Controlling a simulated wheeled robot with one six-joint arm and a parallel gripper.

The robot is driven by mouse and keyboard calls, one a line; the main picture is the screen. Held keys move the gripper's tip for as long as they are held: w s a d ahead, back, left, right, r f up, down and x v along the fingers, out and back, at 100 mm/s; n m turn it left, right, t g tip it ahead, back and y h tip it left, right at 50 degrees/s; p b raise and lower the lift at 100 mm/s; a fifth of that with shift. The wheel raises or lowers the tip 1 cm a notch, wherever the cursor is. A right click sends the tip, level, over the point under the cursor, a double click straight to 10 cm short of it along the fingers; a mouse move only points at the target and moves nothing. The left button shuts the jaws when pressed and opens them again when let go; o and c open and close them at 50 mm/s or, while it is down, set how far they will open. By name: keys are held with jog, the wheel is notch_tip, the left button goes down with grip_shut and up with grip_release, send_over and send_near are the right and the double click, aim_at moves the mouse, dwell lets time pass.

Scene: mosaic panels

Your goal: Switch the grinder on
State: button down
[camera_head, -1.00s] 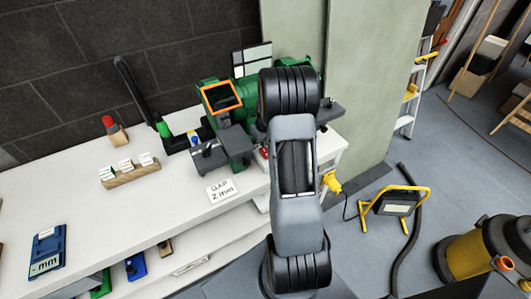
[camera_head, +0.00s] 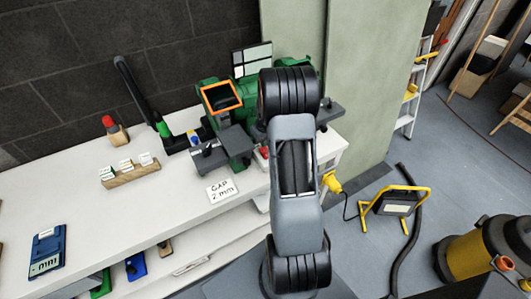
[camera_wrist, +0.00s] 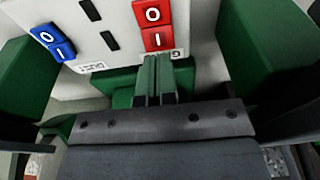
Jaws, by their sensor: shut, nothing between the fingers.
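The green bench grinder (camera_head: 213,117) stands on the white bench, its middle hidden behind my arm in the head view. In the wrist view a red rocker switch (camera_wrist: 153,25) marked O and I sits on a white panel. A blue rocker switch (camera_wrist: 52,42), also marked O and I, is to its left. My gripper (camera_wrist: 153,60) is shut and empty. Its fingertips are at the lower, I end of the red switch; I cannot tell whether they touch it. They partly cover the label under it. The head view hides my fingertips.
Green housings (camera_wrist: 268,45) flank my gripper in the wrist view. On the bench are a "GAP 2 mm" card (camera_head: 221,191), a wooden block with cards (camera_head: 131,176) and a blue gauge (camera_head: 46,252). A yellow work lamp (camera_head: 394,205) and a vacuum (camera_head: 484,258) stand on the floor.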

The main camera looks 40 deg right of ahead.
jog(key=shift+f+b, duration=1.3)
jog(key=shift+f, duration=0.25)
dwell(0.5)
jog(key=shift+r, duration=0.15)
jog(key=shift+r+p, duration=2.15)
jog(key=shift+r, duration=1.25)
